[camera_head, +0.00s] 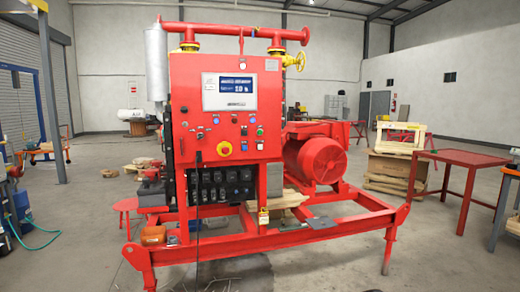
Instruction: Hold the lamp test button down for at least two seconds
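A red control panel (226,108) stands upright on the pump skid (270,240), facing me. It has a lit display (229,90) near its top. The labels are too small to read, so I cannot tell which one is the lamp test button. Neither of my grippers is in view, and nothing is in front of the panel.
The skid's red frame rail (300,236) runs low in front of the panel. A red motor (315,160) sits right of it. A red table (465,160) and wooden pallets (395,165) stand further right. The concrete floor in front looks mostly clear.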

